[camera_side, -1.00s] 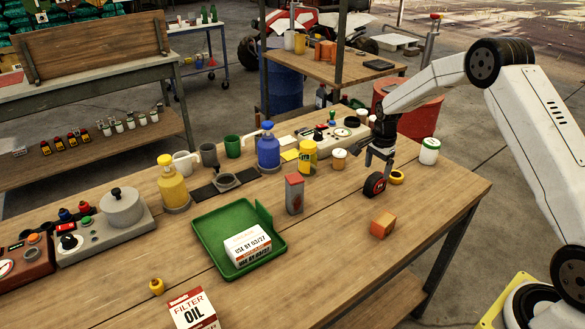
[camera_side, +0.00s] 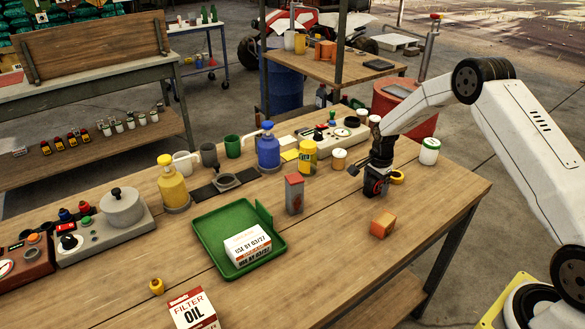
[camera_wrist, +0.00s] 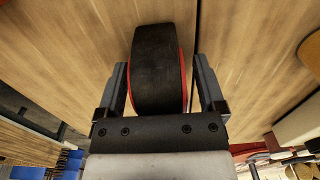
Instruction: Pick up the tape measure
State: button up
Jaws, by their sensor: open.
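The tape measure (camera_side: 371,187) is black and red and stands on the wooden table (camera_side: 340,243), partly hidden behind my gripper in the side view. My gripper (camera_side: 377,187) is lowered right over it. In the wrist view the tape measure (camera_wrist: 158,70) stands between the two fingers of my gripper (camera_wrist: 158,84).
An orange block (camera_side: 382,225) lies in front of the gripper, and a yellow ring (camera_side: 397,177) is just right of it. A red-grey box (camera_side: 294,194) and a green tray (camera_side: 207,230) stand to the left. A white tub (camera_side: 429,151) stands behind right.

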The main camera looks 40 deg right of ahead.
dwell(0.4)
grip_shut()
dwell(0.4)
jog(key=shift+r, duration=0.7)
notch_tip(320, 180, up, 2)
jog(key=s+a+r, duration=0.4)
jog(key=s+r, duration=0.5)
jog(key=s, duration=0.4)
jog(key=shift+s+r, duration=0.2)
jog(key=shift+r, duration=0.1)
